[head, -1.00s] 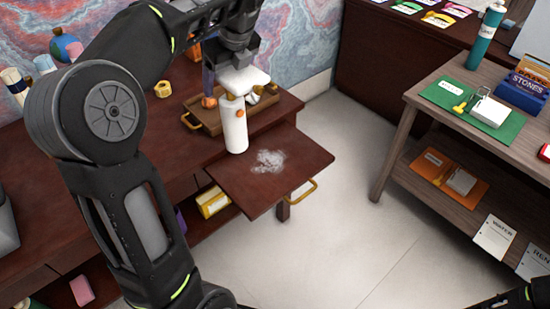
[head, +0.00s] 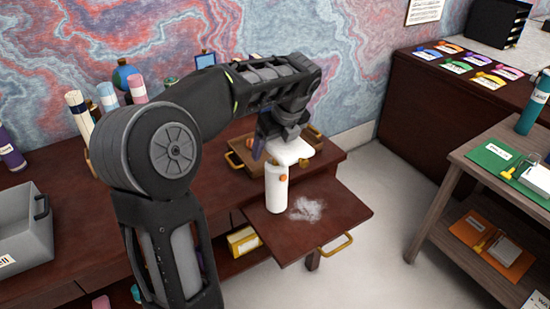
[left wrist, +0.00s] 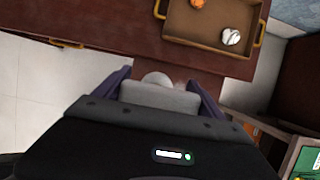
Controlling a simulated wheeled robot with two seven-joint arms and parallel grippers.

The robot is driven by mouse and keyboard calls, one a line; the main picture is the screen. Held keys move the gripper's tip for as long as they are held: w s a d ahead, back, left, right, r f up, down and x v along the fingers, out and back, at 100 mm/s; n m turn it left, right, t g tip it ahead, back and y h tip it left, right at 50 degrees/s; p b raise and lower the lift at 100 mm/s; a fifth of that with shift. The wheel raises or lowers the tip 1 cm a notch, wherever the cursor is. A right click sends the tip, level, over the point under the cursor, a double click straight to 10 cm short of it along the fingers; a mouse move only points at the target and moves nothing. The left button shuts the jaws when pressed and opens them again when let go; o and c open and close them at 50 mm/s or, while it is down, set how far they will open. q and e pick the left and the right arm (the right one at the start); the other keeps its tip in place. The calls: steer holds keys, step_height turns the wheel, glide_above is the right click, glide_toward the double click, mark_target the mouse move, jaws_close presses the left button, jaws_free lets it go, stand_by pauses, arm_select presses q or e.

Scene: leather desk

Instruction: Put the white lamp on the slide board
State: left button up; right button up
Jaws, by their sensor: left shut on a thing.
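The white lamp (head: 277,192) has a cylindrical body, a flat white head and a small orange knob. It is upright over the left part of the slide board (head: 345,208), a dark red-brown leaf pulled out from the desk. I cannot tell whether its base touches the board. My left gripper (head: 278,147) is shut on the lamp's head from above. In the left wrist view, the gripper (left wrist: 160,92) has its purple fingers on both sides of the lamp's pale head (left wrist: 158,80). My right gripper is not in view.
A wooden tray (head: 240,161) with small items sits on the desk just behind the slide board. A white powdery patch (head: 306,209) marks the board right of the lamp. A grey bin (head: 20,230) stands at left. A side table (head: 450,158) stands at right.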

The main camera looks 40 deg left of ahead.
mark_target(281, 139)
arm_select(q)
steer(key=shift+r, duration=0.1)
steer(key=shift+f, duration=1.9)
steer(key=shift+f, duration=0.15)
steer(key=o, duration=2)
steer(key=shift+o, duration=0.2)
steer(key=v, duration=1.2)
